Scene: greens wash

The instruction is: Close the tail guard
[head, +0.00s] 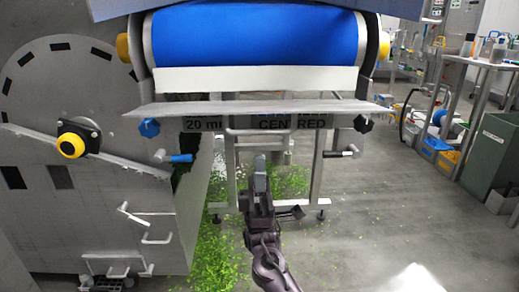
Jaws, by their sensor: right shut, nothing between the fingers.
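The belt's tail end shows a blue roller or belt (255,38) with a pale strip (255,80) below it. A grey metal plate (258,107), which looks like the tail guard, juts out below the strip. I cannot tell for sure whether it is latched. A blue knob (148,127) and a dark knob (363,124) sit under its two ends. A blue-gripped lever (180,158) and a dark-gripped lever (344,152) are lower down. My right gripper (259,170) is shut and empty, pointing up below the plate, apart from it in the picture. My left gripper is out of view.
A large grey machine (90,190) with a yellow-centred knob (72,145) stands at left. Green leaf scraps (222,255) litter the floor under the belt frame. A green bin (490,150) and a metal table (475,62) stand at right. Open floor lies at front right.

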